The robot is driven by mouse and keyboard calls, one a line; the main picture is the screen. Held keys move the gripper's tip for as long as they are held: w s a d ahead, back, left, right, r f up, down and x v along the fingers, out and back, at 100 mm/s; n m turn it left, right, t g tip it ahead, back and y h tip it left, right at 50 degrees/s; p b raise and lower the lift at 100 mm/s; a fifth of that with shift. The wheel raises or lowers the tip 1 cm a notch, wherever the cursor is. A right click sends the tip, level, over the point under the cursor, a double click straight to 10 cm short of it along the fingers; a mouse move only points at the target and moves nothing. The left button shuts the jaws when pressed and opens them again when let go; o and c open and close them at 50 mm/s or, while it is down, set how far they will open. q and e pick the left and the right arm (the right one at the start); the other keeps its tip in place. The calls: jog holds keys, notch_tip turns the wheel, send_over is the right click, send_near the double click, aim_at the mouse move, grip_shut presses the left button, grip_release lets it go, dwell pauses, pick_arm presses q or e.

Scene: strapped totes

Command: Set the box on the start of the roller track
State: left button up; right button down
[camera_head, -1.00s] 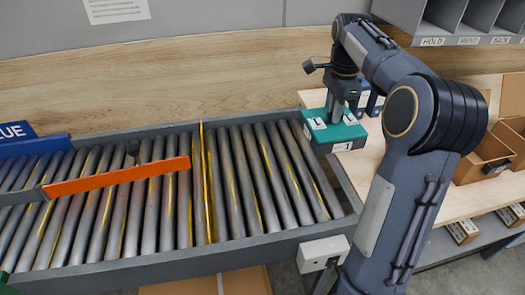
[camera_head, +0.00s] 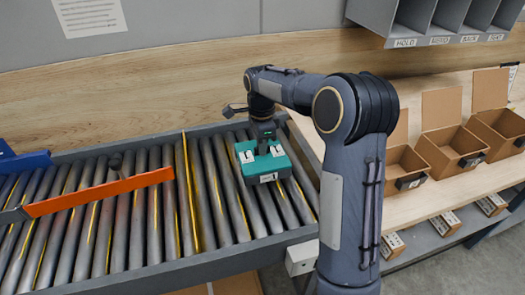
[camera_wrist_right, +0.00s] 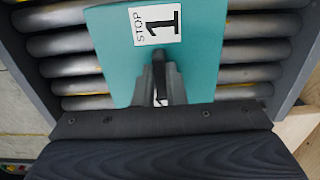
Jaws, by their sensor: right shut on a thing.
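The box (camera_head: 270,165) has a teal lid, a grey lower body and white labels. It is over the right end of the roller track (camera_head: 155,272), on the right side of a thin yellow upright strip. My right gripper (camera_head: 264,146) is shut on the box from above. The right wrist view shows its fingers (camera_wrist_right: 162,88) at the teal lid (camera_wrist_right: 203,60), which has a "STOP 1" label, with rollers below. I cannot tell whether the underside touches the rollers. My left gripper is not in view.
Open cardboard boxes (camera_head: 452,147) stand on the wooden bench at right. A grey labelled rack (camera_head: 375,15) hangs above. Rollers between the box and the yellow strip are bare.

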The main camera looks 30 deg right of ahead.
jog(key=shift+d+f, duration=0.1)
jog(key=shift+f, duration=1.1)
jog(key=shift+f, duration=0.1)
jog(key=shift+f, duration=0.1)
jog(key=c, duration=1.5)
grip_release()
